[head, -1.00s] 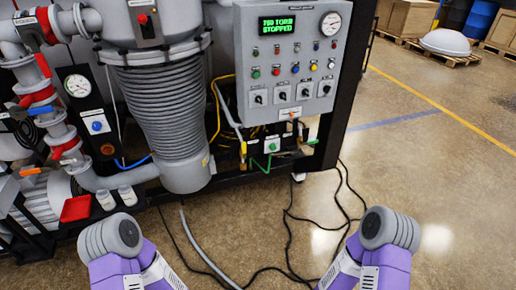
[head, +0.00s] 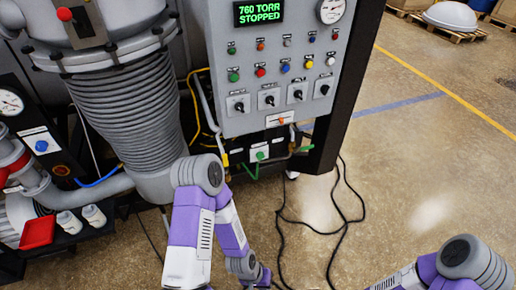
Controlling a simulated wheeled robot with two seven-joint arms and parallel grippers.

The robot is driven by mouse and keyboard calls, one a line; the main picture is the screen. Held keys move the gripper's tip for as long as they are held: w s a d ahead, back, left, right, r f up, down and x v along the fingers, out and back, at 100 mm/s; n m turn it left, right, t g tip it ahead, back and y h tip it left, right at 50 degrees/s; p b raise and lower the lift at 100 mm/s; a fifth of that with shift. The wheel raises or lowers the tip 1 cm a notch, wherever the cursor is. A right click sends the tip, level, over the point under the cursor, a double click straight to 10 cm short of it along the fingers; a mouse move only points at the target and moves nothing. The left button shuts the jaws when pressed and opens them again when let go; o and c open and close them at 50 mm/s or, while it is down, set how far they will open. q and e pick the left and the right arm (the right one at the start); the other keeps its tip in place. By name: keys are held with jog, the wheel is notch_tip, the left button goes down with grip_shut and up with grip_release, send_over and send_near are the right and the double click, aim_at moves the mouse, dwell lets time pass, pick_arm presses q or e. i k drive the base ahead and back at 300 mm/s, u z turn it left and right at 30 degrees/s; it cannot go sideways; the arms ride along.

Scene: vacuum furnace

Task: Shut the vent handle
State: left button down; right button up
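I cannot tell for sure which part is the vent handle, as the labels are too small to read. Under the grey control panel (head: 275,70) there is a small orange handle (head: 282,120) on a white label. Below it are a green knob (head: 262,155) on a white plate and a bent green lever (head: 250,172). My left arm is raised in front of the furnace, its elbow left of these parts and its forearm folded downward. Its gripper does not show. My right arm shows only at the lower right corner, and its gripper is out of view.
The display reads 760 TORR STOPPED. A ribbed grey column (head: 130,110) stands left of the panel. Black cables (head: 325,228) lie on the floor. The floor at right is clear.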

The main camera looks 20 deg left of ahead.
aim_at(225, 156)
jog(key=u, duration=0.3)
jog(key=i, duration=0.85)
jog(key=u, duration=0.45)
